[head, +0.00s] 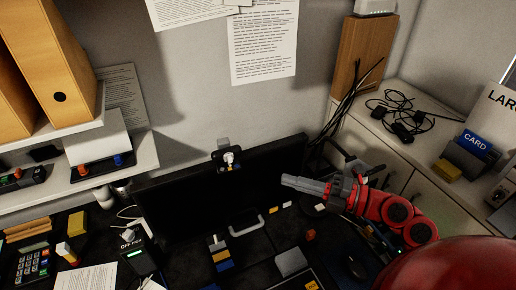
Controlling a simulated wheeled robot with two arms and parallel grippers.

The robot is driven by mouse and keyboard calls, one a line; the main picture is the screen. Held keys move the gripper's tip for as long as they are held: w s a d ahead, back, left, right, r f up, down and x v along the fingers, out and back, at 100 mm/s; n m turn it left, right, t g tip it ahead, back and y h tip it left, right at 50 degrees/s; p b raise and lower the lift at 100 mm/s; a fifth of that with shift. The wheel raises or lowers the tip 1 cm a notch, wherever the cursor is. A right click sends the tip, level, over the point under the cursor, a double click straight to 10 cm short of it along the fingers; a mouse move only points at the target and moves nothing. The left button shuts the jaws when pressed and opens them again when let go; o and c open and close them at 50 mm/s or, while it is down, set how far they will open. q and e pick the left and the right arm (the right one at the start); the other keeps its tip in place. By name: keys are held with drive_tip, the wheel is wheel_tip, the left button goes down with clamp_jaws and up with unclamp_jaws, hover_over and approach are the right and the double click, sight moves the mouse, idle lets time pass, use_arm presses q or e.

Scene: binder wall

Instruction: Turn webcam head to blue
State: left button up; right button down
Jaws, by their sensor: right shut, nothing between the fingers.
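My right gripper (290,182) is shut and empty in front of the monitor's right part, pointing left, to the right of and a little below the webcam. My left gripper is not in view.
A shelf with orange binders (55,75) is at the left. A cabinet top at the right holds a black cable (405,115) and a blue card box (474,145). Black cables rise behind the monitor's right end. The desk front is cluttered with a keypad (32,263) and small blocks.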

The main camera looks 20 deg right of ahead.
sight(234, 158)
drive_tip(key=p+x, duration=0.1)
drive_tip(key=x, duration=0.3)
drive_tip(key=w+d+p+x, duration=0.1)
drive_tip(key=p+x, duration=0.1)
drive_tip(key=x, duration=0.2)
drive_tip(key=p+x, duration=0.2)
drive_tip(key=x, duration=0.2)
drive_tip(key=shift+w+d, duration=0.15)
drive_tip(key=shift+w, duration=0.1)
drive_tip(key=shift+w+f, duration=0.1)
drive_tip(key=shift+w, duration=0.25)
